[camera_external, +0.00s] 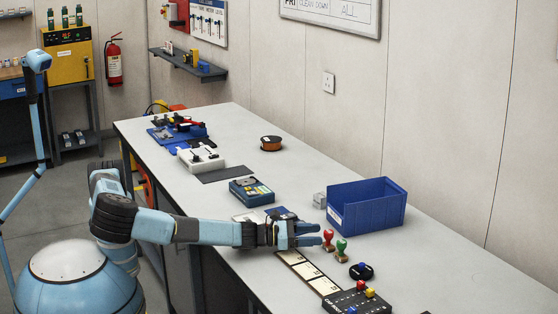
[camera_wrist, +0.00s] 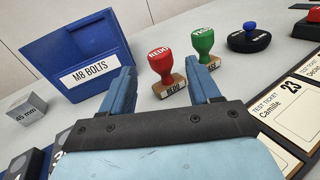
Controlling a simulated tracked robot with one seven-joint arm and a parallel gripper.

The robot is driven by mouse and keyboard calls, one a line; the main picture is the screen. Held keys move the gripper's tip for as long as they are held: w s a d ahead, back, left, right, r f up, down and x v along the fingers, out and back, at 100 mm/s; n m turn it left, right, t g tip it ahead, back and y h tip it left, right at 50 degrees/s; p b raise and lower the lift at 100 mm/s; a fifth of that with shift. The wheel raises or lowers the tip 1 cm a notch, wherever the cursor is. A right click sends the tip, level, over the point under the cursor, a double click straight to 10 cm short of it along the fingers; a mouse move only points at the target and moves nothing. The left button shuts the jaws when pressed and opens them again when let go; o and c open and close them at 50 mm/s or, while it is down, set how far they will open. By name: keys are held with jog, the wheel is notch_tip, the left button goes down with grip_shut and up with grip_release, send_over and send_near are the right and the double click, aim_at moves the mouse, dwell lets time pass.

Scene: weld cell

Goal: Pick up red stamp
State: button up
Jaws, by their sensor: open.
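The red stamp (camera_external: 328,238) stands upright on the bench, just beyond my fingertips. In the wrist view the red stamp (camera_wrist: 161,66) has a red handle on a wooden base marked REDO, and it lies ahead between the lines of my two fingers. A green stamp (camera_external: 341,247) stands close to its right; in the wrist view the green stamp (camera_wrist: 203,43) is partly behind my right finger. My gripper (camera_external: 318,235) is open and empty, low over the bench; its two blue fingers (camera_wrist: 164,85) are spread apart in the wrist view.
A blue bin (camera_external: 366,207) labelled M8 BOLTS stands behind left of the stamps in the wrist view, with a grey 45 mm block (camera_wrist: 27,107) beside it. Ticket cards (camera_external: 308,270) lie in front. A dark round pad (camera_external: 361,272) with a blue knob sits to the right.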

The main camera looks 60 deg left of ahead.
aim_at(330, 231)
jog(key=shift+x, duration=2.75)
jog(key=shift+d, duration=0.1)
jog(key=c, duration=1.1)
jog(key=shift+r, duration=0.1)
